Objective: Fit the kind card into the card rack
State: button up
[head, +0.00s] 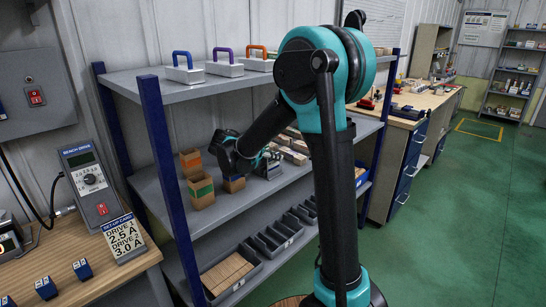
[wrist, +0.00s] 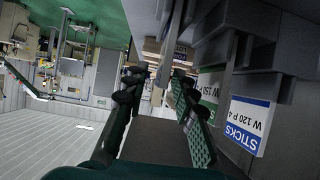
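My gripper (wrist: 156,85) shows in the wrist view with its two dark fingers apart. I see no card clearly held between them. Close to the right finger, a white card with a blue band (wrist: 248,125) reads "STICKS W 120 P 4". Beside it is a card with a green band (wrist: 209,88), partly hidden by the finger, reading "W 150 P". Both sit against dark grey blocks that may be the card rack (wrist: 292,42). In the head view my arm reaches over the middle shelf, and a small grey holder (head: 269,166) stands by the gripper. I cannot tell which card is the kind card.
Cardboard boxes (head: 200,191) stand left of my gripper on the shelf (head: 230,207). Wrapped bundles (head: 292,155) lie to its right. Dark bins (head: 268,245) fill the lower shelf. A bench drive (head: 92,184) and set-up card (head: 124,238) are on the left bench. The green floor is clear.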

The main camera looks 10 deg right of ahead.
jog(key=v, duration=1.2)
jog(key=s+d+f+n+g+y, duration=0.3)
jog(key=s+d+f+n, duration=0.2)
jog(key=s+d+f, duration=0.5)
jog(key=s+d+f+n+y, duration=0.2)
jog(key=s+f+n+y, duration=0.3)
jog(key=s+f, duration=0.6)
jog(key=s+y, duration=0.1)
jog(key=s, duration=0.2)
jog(key=shift+d+f+n+y, duration=0.2)
jog(key=shift+f+n+y, duration=0.2)
jog(key=shift+s, duration=0.1)
